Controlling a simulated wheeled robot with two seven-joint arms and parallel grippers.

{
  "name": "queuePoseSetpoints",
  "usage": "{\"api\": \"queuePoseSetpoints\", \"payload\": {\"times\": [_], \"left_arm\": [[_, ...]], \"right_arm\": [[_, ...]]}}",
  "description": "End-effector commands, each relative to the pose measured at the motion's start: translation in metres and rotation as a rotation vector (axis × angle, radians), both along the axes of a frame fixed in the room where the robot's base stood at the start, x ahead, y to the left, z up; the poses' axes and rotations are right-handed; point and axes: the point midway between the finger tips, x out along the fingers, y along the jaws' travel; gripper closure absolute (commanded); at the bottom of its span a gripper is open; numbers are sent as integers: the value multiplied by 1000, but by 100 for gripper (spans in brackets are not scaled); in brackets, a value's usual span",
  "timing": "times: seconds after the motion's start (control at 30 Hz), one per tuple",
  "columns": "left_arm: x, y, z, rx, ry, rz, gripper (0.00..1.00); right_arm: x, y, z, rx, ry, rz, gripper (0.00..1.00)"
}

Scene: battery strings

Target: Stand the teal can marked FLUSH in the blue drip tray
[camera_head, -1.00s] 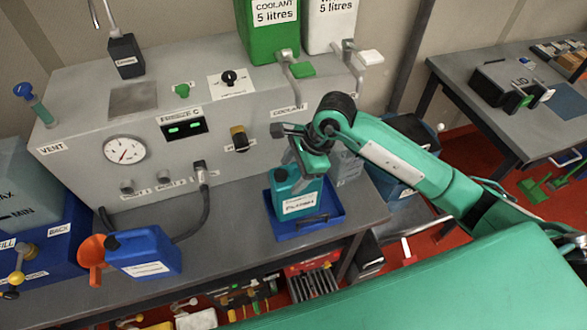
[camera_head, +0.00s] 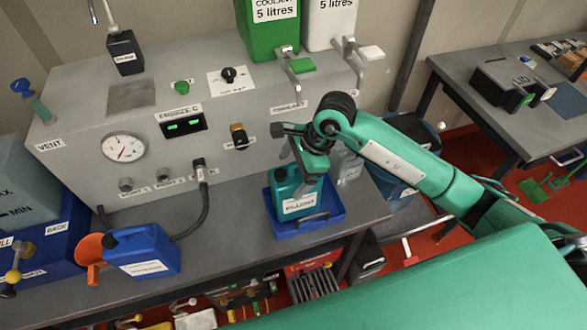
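The teal can (camera_head: 283,199) with a white label stands upright, as far as I can see, inside the blue drip tray (camera_head: 330,222) on the grey bench. The label's print is too blurred to read surely. My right gripper (camera_head: 293,172) comes down over the can's top, at its handle. The fingertips are partly hidden and merge with the can, so I cannot tell whether they grip it. My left gripper is not in view.
A blue can (camera_head: 147,253) with an orange funnel (camera_head: 91,250) stands left on the bench. The grey machine (camera_head: 80,100) with gauge and taps rises behind the tray. Green (camera_head: 268,35) and white (camera_head: 328,25) jugs stand on it. Bare bench lies between blue can and tray.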

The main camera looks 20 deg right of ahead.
Motion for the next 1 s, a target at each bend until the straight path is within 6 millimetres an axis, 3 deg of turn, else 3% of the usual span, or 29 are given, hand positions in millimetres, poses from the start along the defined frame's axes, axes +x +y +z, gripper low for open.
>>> {"api": "queuePoseSetpoints", "payload": {"times": [0.27,0.7,1.0], "left_arm": [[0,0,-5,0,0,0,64],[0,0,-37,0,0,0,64],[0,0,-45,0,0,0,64]], "right_arm": [[-1,-4,4,-2,2,0,10],[-11,-38,86,-2,-6,-2,10],[-16,-51,121,-1,-2,0,10]]}}
